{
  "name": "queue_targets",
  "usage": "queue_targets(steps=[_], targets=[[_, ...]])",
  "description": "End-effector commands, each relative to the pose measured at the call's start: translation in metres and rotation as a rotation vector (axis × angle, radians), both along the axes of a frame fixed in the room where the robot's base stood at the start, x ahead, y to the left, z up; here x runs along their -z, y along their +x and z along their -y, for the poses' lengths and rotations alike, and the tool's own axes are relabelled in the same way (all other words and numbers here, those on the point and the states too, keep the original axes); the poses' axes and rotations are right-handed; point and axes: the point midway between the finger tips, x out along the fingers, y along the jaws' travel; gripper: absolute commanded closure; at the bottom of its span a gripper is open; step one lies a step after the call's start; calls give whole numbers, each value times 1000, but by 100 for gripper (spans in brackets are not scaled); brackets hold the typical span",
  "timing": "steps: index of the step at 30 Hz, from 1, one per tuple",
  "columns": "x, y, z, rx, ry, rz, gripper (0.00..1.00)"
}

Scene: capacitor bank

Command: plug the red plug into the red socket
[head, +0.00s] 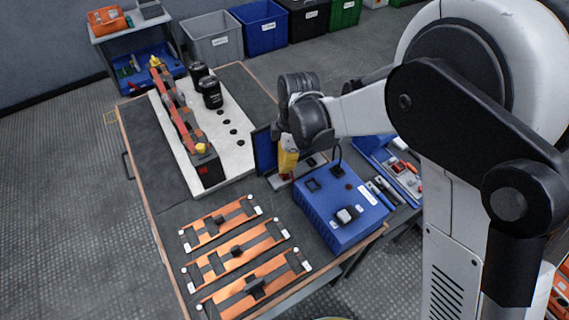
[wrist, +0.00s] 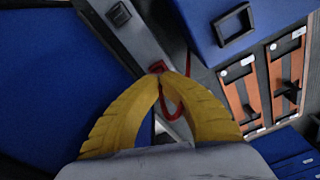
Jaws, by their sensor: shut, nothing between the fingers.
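My gripper (head: 287,170) points down between the upright blue panel and the blue box. Its yellow fingers (wrist: 166,76) are shut with nothing between them. A small red piece (wrist: 157,67) sits right at the fingertips in the wrist view, on a grey strip (wrist: 143,42). A red cable (wrist: 172,104) loops beside and behind the fingers. The fingers partly cover this piece, so I cannot tell plug from socket or whether they are joined. A black square socket (wrist: 119,14) is on the same strip.
The blue box (head: 335,210) stands close on the right, the upright blue panel (head: 264,150) on the left. Copper bar frames (head: 237,252) lie at the table's front. A white board (head: 232,153) with black cylinders (head: 211,93) is behind. A blue tray (head: 385,160) sits right.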

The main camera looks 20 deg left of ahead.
Motion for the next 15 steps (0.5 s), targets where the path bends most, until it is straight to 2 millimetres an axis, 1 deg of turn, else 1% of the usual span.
queue_targets(steps=[15], targets=[[5,0,0,0,0,0,100]])
